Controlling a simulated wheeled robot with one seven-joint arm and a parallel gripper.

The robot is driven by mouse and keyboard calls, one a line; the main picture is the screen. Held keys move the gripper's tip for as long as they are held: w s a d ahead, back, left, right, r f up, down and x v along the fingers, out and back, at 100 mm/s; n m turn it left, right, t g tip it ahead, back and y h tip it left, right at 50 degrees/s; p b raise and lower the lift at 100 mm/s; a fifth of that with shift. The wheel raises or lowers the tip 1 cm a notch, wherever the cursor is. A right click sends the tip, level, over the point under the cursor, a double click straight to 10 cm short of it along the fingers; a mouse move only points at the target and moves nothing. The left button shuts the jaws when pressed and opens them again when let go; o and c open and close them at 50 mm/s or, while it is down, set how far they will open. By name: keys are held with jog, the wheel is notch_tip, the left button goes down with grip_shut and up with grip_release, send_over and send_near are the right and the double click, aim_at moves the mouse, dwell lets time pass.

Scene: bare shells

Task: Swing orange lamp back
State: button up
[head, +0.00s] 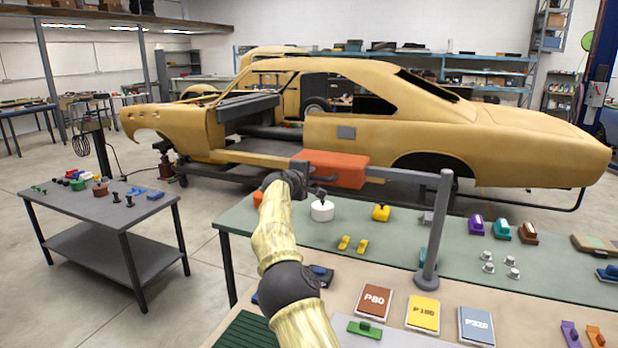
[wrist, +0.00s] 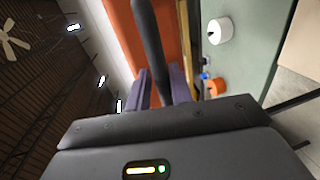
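Contact cannot be told.
The yellow car shell (head: 480,140) stands behind. A grey side table (head: 100,215) with small parts is at left, with open floor between.

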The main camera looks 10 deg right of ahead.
jog(key=shift+o, duration=0.6)
jog(key=shift+w+d+f, duration=0.1)
jog(key=shift+w, duration=0.05)
jog(key=shift+s+f, duration=0.1)
jog(key=shift+s, duration=0.1)
jog(key=shift+s+a+b, duration=0.15)
jog(key=shift+a+b, duration=0.05)
jog(key=shift+b, duration=0.25)
jog(key=b+v, duration=0.6)
jog(key=v, duration=1)
jog(key=shift+s+a+r, duration=0.2)
jog(key=shift+s+r, duration=0.1)
